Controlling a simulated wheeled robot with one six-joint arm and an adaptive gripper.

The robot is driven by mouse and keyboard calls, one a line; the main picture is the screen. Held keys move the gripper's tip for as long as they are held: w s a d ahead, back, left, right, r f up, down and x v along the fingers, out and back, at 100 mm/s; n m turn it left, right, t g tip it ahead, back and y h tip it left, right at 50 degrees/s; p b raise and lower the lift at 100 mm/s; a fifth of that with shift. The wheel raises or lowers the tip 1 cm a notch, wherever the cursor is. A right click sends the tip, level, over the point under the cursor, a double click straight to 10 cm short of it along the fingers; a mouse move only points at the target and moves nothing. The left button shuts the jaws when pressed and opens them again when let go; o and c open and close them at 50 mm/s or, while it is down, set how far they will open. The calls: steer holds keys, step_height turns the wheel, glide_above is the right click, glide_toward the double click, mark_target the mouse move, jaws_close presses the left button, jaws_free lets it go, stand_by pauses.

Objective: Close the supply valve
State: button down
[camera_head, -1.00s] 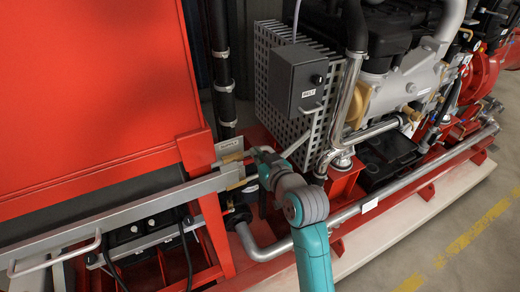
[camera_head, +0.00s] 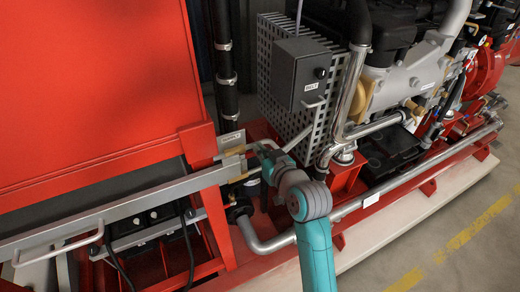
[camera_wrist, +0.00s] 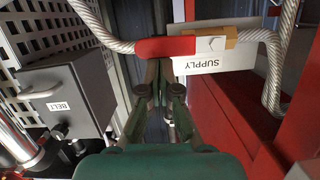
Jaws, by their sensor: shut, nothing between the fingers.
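The supply valve has a brass body (camera_wrist: 222,39) and a red lever handle (camera_wrist: 165,47). In the wrist view the handle lies roughly level, pointing left from the body and in line with it. A white tag (camera_wrist: 205,62) reading SUPPLY, upside down, hangs behind it. In the head view the brass part (camera_head: 234,151) is small, near the red frame's corner. My gripper (camera_wrist: 160,70) is shut and empty. Its fingertips appear just below the handle in the wrist view; I cannot tell whether they touch it. My gripper (camera_head: 261,150) also shows right of the valve in the head view.
Braided hoses (camera_wrist: 281,50) run on both sides of the valve. A grey BELT box (camera_head: 305,72) and perforated guard (camera_head: 275,107) stand beside it. A red frame (camera_head: 203,145) is close on the left. A steel pipe (camera_head: 385,190) runs below my arm.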

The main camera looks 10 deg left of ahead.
steer(key=shift+f, duration=0.15)
step_height(320, 180, down, 8)
steer(key=s+a+m+y, duration=0.1)
steer(key=m+y, duration=0.3)
steer(key=m, duration=1.1)
steer(key=shift+s+a+y, duration=0.4)
steer(key=shift+a, duration=0.35)
